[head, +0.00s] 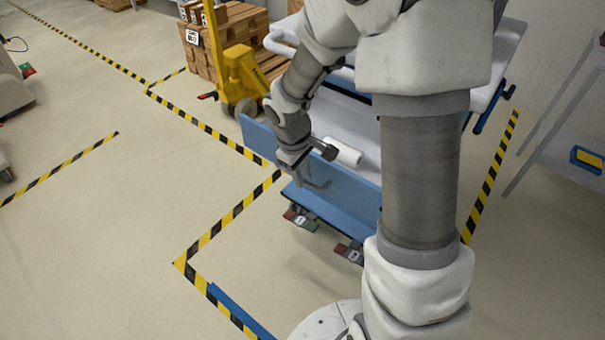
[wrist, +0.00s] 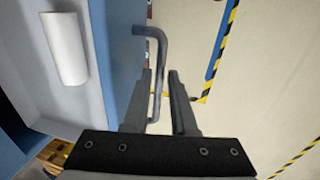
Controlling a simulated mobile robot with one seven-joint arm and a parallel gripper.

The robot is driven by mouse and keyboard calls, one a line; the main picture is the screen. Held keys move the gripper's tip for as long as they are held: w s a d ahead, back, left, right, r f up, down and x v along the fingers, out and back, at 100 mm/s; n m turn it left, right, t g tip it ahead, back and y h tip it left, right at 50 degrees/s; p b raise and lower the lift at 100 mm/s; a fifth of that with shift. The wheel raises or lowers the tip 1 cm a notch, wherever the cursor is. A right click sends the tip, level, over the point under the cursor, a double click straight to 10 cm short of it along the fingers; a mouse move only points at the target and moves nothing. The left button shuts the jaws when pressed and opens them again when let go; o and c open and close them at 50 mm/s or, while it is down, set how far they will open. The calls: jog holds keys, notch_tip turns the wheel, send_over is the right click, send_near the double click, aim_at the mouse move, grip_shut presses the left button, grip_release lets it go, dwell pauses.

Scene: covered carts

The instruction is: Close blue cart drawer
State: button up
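The blue cart (head: 345,207) stands in the middle of the head view, partly hidden behind my arm. Its drawer is pulled out; the blue front panel (head: 262,140) and pale interior show, with a white roll (head: 343,152) inside. In the wrist view the drawer's pale floor (wrist: 100,100) and the roll (wrist: 64,48) are on the left. A grey bar handle (wrist: 158,62) sticks out from the drawer front. My gripper (wrist: 161,74) is open at the handle, its fingers apart on either side of the bar. In the head view my gripper (head: 306,181) is at the front panel; contact is unclear.
A yellow pallet jack (head: 240,75) and stacked wooden crates (head: 245,25) stand behind the cart. Black-and-yellow tape (head: 225,222) marks the floor. The floor to the left (head: 90,210) is mostly clear. A grey-white frame (head: 560,110) stands at the right.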

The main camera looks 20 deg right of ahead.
grip_shut()
dwell(1.1)
